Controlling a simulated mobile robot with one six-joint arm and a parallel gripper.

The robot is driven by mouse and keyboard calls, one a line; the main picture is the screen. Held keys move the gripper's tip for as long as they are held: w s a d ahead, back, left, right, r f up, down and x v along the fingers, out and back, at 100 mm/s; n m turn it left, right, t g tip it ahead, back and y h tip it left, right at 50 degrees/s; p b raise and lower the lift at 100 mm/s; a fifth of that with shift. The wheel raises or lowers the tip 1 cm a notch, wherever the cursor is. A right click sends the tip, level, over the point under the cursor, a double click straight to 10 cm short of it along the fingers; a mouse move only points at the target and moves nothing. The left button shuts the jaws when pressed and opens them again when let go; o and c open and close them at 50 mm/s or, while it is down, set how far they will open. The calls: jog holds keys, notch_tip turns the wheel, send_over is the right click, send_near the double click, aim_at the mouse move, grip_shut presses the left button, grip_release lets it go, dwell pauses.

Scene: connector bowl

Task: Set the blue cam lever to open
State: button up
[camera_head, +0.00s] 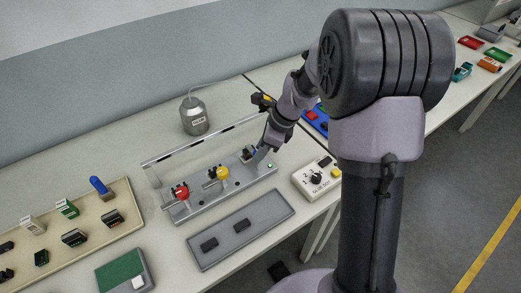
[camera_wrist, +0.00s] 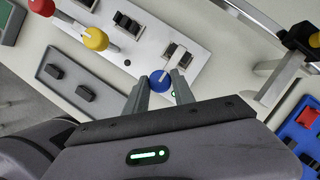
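The blue cam lever's round knob (camera_wrist: 159,79) shows in the wrist view near the right end of a light grey fixture plate (camera_wrist: 140,60). My gripper (camera_wrist: 159,92) has its two fingers apart, one on each side of the knob, with the tips close to it. I cannot tell whether either finger touches it. A black-and-white connector block (camera_wrist: 178,57) sits just beyond the knob. In the head view my gripper (camera_head: 263,148) is at the right end of the fixture (camera_head: 233,184) and hides the blue knob.
Yellow (camera_head: 222,172) and red (camera_head: 181,191) levers stand on the same fixture, to the left. A rail (camera_head: 205,139) runs behind it. A grey tray (camera_head: 242,228) with two dark blocks lies in front. A selector box (camera_head: 316,178) and a blue tray (camera_wrist: 299,137) are to the right.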

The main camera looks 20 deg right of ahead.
grip_shut()
jog(key=shift+r+p, duration=0.1)
jog(key=shift+p, duration=0.2)
jog(key=n+g+p, duration=0.1)
jog(key=n+p, duration=0.2)
jog(key=shift+w+r+y, duration=0.1)
jog(key=shift+r+y, duration=0.05)
jog(key=shift+y, duration=0.15)
jog(key=n+g+p, duration=0.2)
jog(key=n+p, duration=0.3)
jog(key=shift+w+n, duration=0.1)
jog(key=shift+n, duration=0.2)
jog(key=n+g+p, duration=0.1)
jog(key=n, duration=0.1)
jog(key=n+h+p, duration=0.1)
jog(key=n+p, duration=0.1)
jog(key=shift+w+g, duration=0.1)
jog(key=shift+g, duration=0.3)
jog(key=n+p, duration=0.1)
jog(key=n, duration=0.1)
jog(key=n+g+h+p, duration=0.1)
jog(key=n, duration=0.2)
jog(key=shift+w+a+f+h, duration=0.1)
jog(key=shift+a+f+h, duration=0.1)
jog(key=shift+h, duration=0.1)
jog(key=shift+n+p, duration=0.3)
jog(key=shift+p, duration=0.05)
